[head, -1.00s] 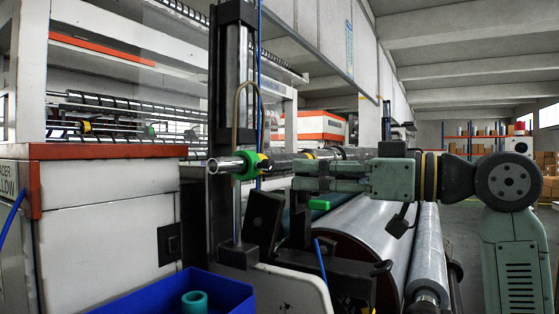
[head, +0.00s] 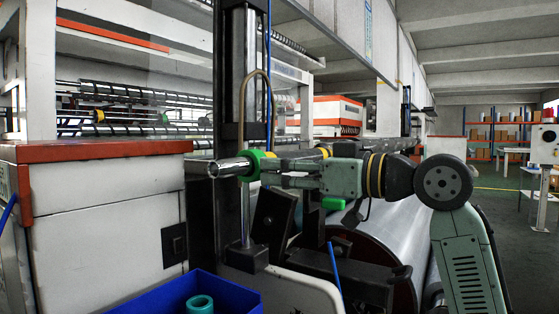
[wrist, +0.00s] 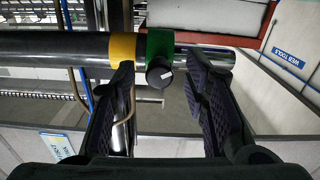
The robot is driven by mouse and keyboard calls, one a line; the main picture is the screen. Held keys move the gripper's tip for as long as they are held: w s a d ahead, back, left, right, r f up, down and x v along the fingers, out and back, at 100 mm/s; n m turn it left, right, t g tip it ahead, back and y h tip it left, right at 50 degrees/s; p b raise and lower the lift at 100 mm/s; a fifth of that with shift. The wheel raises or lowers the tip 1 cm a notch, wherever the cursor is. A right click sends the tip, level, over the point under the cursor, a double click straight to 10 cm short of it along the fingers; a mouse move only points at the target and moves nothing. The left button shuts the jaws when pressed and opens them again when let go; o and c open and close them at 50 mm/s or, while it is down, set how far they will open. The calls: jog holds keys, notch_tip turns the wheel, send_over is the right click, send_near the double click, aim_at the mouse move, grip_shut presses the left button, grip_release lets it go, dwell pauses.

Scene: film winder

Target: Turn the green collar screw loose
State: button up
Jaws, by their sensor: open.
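The green collar (head: 249,164) sits around the shaft near its bright metal end (head: 224,168). In the wrist view the green collar (wrist: 160,45) is ahead of my gripper (wrist: 160,78). Its screw is a dark round knob (wrist: 159,73) with a white mark, on the side facing my gripper. The open fingers stand on either side of the knob, with a visible gap on each side.
A yellow ring (wrist: 123,47) sits on the shaft beside the collar. A white cabinet (head: 105,220) stands left.

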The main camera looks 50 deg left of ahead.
jog(key=shift+s+a, duration=0.2)
jog(key=shift+a, duration=0.45)
jog(key=shift+c, duration=0.5)
grip_shut()
